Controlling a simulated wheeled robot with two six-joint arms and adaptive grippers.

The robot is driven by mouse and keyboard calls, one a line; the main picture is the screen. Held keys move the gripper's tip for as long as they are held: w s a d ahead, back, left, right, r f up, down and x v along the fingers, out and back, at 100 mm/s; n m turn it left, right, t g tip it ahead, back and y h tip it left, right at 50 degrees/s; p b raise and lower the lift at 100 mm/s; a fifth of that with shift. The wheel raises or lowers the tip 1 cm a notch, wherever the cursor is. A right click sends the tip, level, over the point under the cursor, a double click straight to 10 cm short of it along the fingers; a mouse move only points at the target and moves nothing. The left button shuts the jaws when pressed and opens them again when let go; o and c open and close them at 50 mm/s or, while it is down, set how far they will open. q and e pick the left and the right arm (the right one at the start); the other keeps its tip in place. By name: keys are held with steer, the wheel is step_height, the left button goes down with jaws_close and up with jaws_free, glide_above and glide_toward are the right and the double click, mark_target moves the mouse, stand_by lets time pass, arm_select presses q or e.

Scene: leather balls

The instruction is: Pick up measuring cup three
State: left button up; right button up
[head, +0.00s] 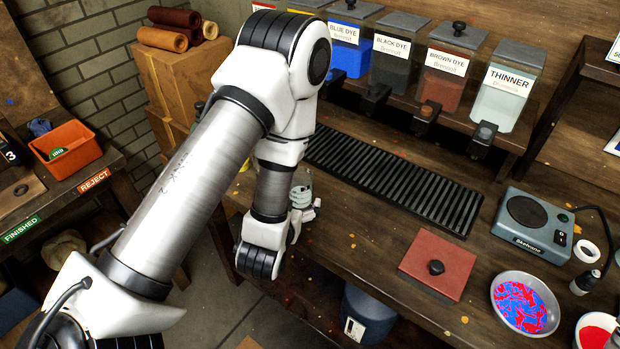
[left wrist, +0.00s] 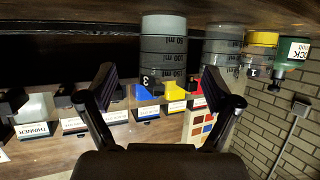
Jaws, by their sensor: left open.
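Measuring cup three (left wrist: 164,50) is a clear grey cup with ml marks and a "3". In the left wrist view, which is upside down, it shows between and beyond the spread fingers of my left gripper (left wrist: 160,82). The gripper is open and empty; I cannot tell how far the cup is from the fingertips. In the head view my left arm hides most of the gripper. A small clear cup (head: 302,187) shows just beside the wrist there, but its number is not readable. My right gripper is in neither view.
Dye tanks (head: 445,70) line the back. A black slatted rack (head: 395,180), red block (head: 438,264) and paint bowl (head: 525,303) occupy the bench.

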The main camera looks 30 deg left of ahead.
arm_select(q)
steer(key=shift+b+x, duration=1.15)
steer(key=shift+x, duration=0.1)
steer(key=shift+a+r+p, duration=0.15)
steer(key=shift+r+p, duration=0.05)
steer(key=shift+p, duration=0.4)
steer(key=x, duration=0.5)
steer(key=shift+s+f+p, duration=0.2)
steer(key=shift+f+p, duration=0.2)
steer(key=shift+s+r, duration=0.2)
steer(key=shift+s, duration=0.15)
steer(key=c, duration=1.3)
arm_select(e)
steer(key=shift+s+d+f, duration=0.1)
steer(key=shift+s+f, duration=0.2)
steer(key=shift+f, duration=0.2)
